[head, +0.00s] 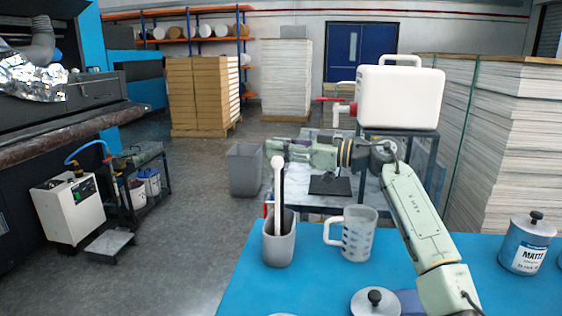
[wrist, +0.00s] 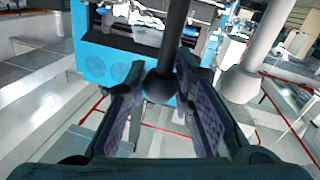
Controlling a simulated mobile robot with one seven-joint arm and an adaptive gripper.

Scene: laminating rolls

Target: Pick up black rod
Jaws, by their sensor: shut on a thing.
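The black rod (wrist: 175,40) runs away from my gripper in the wrist view, with its dark ball end between the fingers. In the head view a thin dark strip of the rod (head: 284,186) shows beside a white rod (head: 277,190), which has a round white top. Both reach down to the grey cup (head: 278,248) on the blue table; the cup's rim hides their lower ends. My gripper (wrist: 160,95) is shut on the black rod at its ball end. The white rod (wrist: 242,78) stands close to the right finger in the wrist view.
A clear measuring jug (head: 352,235) stands right of the cup. A lidded pot (head: 375,302) is at the table's front, and a labelled tin (head: 527,245) at right. A white canister (head: 400,95) stands on a dark stand behind my arm.

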